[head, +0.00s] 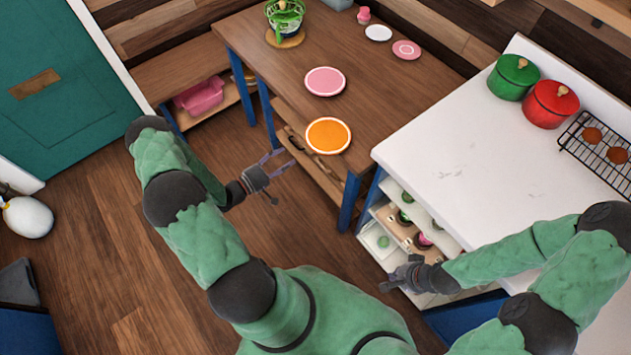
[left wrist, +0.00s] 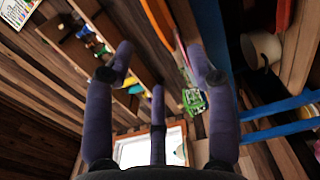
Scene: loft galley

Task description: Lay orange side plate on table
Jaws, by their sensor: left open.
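The orange side plate (head: 328,135), with a white rim, lies flat on the wooden table (head: 385,105) close to its front edge in the head view. My left gripper (head: 277,163) is open and empty, to the left of the plate and apart from it, off the table's front edge. Its spread purple fingers (left wrist: 165,80) show in the left wrist view with nothing between them. My right gripper (head: 392,280) is by the open drawers under the white counter, away from the plate; its jaw opening is too small to make out.
A pink plate (head: 325,81) lies behind the orange one. A white plate (head: 378,33), a small pink plate (head: 406,50) and a green basket (head: 286,14) are farther back. The white counter (head: 455,165) with a green pot (head: 512,77) and red pot (head: 550,103) stands at right.

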